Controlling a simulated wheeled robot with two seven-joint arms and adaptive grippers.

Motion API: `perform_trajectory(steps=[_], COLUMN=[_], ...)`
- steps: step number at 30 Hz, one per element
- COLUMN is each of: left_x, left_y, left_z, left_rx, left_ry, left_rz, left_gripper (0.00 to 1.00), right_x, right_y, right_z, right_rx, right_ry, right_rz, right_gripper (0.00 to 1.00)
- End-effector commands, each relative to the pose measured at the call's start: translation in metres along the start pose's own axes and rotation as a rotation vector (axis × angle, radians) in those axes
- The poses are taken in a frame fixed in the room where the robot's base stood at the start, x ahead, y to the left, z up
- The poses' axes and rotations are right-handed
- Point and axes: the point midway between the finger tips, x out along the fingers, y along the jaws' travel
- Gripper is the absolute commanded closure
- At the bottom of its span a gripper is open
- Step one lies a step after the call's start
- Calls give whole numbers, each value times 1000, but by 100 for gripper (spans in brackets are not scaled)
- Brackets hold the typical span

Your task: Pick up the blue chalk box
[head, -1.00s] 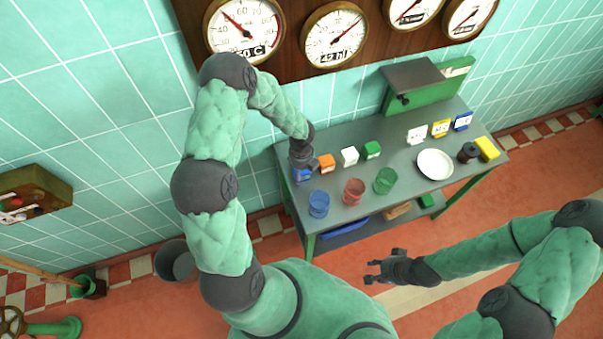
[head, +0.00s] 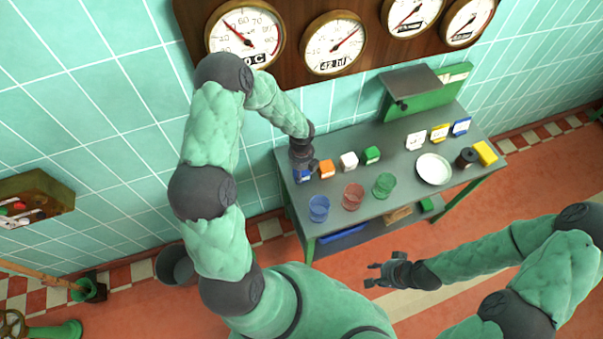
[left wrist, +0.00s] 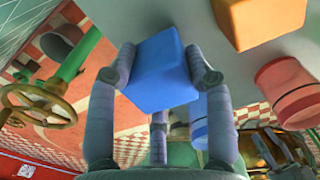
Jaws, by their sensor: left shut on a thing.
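The blue chalk box (head: 303,177) is at the left end of the grey worktable (head: 400,195). My left gripper (head: 303,163) reaches down from above and is shut on it. In the left wrist view the blue box (left wrist: 160,72) sits between the fingers, with a finger against each side. I cannot tell whether its underside is clear of the tabletop. My right gripper (head: 371,276) is open and empty in front of the table, over the floor.
An orange box (head: 326,169) stands close right of the blue one, then a white box (head: 348,161) and a green box (head: 372,154). Blue (head: 318,208), red (head: 352,196) and green (head: 384,185) cups stand in front. A white plate (head: 433,169) lies farther right.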

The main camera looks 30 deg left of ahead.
Motion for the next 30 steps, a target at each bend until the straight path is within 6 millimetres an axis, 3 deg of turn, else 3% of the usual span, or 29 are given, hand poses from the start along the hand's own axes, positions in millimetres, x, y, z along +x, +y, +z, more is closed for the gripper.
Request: perform_trajectory(steps=[9,18,30], left_x=[-68,-88,-99], left_y=[38,77,95], left_z=[-40,-82,-102], left_rx=[1,0,1], left_ry=[-3,-1,-1], left_rz=[-1,0,0], left_gripper=[89,89,89], right_x=[-20,-24,-26], right_y=[-7,-8,-9], right_z=[1,1,1], right_rx=[0,0,0], right_ry=[0,0,0], right_rz=[0,0,0], right_gripper=[60,60,60])
